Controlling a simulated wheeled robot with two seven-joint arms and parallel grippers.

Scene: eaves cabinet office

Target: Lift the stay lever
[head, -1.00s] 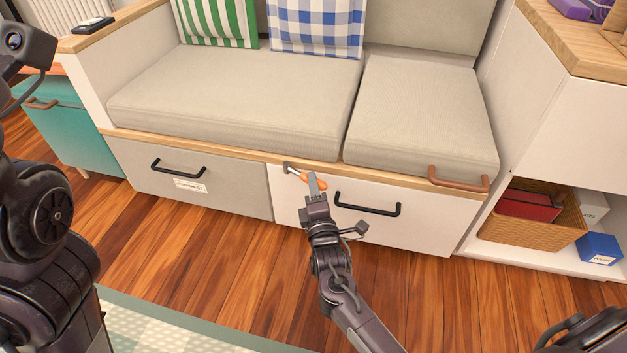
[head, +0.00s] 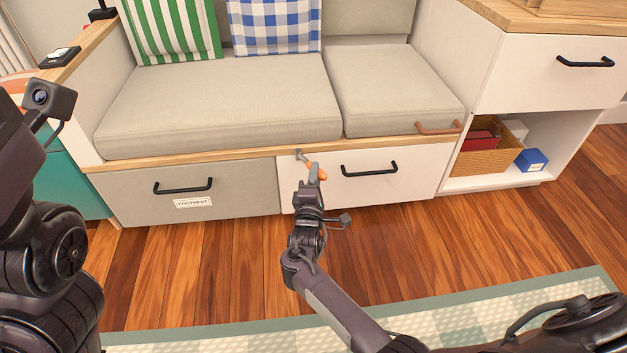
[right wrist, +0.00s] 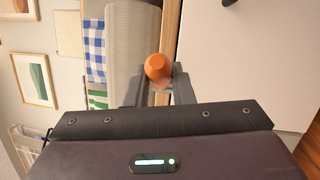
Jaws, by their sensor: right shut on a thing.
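The stay lever (head: 319,172) has an orange knob on a short grey arm. It is fixed by a small metal bracket under the bench's wooden front edge, near the gap between the two drawers. Its arm slopes down to the right from the bracket. My right gripper (head: 314,174) is shut on the stay lever, partly hiding it. In the right wrist view, the orange knob (right wrist: 157,68) shows between the two grey fingers. My left arm stands at the left of the head view, but its fingers are not visible.
The bench seat (head: 220,100) carries cushions. A grey footrest drawer (head: 235,195) and a white drawer (head: 420,170) have black handles. A copper handle (head: 438,128) sits at the seat's right. A basket (head: 490,155) and blue box (head: 531,160) fill the right shelf. Open floor lies in front.

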